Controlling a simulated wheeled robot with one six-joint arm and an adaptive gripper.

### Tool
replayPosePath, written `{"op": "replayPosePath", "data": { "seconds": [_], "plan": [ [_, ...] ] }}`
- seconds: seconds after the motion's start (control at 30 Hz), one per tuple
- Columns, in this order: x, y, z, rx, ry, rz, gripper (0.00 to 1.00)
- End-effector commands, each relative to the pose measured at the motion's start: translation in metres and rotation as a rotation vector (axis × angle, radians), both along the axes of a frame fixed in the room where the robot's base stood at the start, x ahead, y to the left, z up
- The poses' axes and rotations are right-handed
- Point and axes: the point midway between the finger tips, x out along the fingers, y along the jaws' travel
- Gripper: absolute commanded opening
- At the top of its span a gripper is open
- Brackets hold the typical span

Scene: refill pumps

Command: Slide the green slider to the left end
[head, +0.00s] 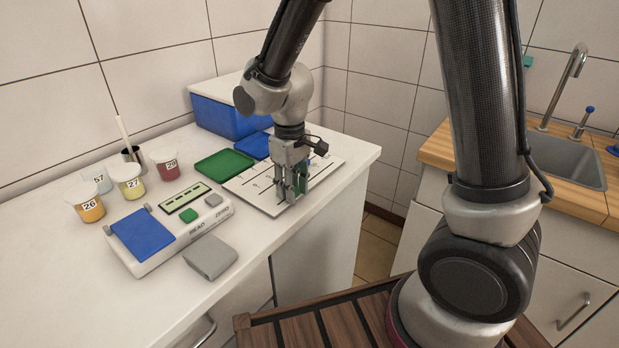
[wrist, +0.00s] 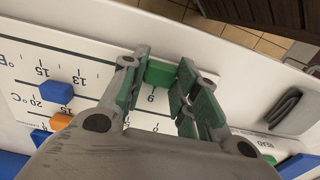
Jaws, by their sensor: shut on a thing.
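My gripper (head: 290,192) reaches straight down over a white board (head: 256,198) with printed scales, on the counter. In the wrist view, my gripper (wrist: 163,73) has its green-padded fingers on either side of the green slider (wrist: 159,72), shut on it. The green slider sits on the board near the mark 9, close to one end of its line. In the head view the fingers hide it.
A green tray (head: 224,165) and a blue tray (head: 255,146) lie beside the board, with a blue bin (head: 222,116) behind. A white device with a blue plate (head: 143,232), a grey block (head: 210,257) and several numbered cups stand to the left.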

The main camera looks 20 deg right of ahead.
Motion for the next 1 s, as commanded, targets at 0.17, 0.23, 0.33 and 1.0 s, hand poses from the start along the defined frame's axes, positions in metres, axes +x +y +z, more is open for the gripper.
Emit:
{"op": "replayPosePath", "data": {
  "seconds": [0.17, 0.23, 0.33, 1.0],
  "plan": [
    [-0.014, 0.021, 0.001, 0.002, -0.002, 0.003, 0.00],
    [-0.016, 0.023, 0.001, 0.002, -0.003, 0.001, 0.00],
    [-0.017, 0.024, 0.001, 0.003, -0.003, -0.001, 0.00],
    [-0.016, 0.023, 0.003, 0.002, -0.002, -0.001, 0.52]
  ]
}}
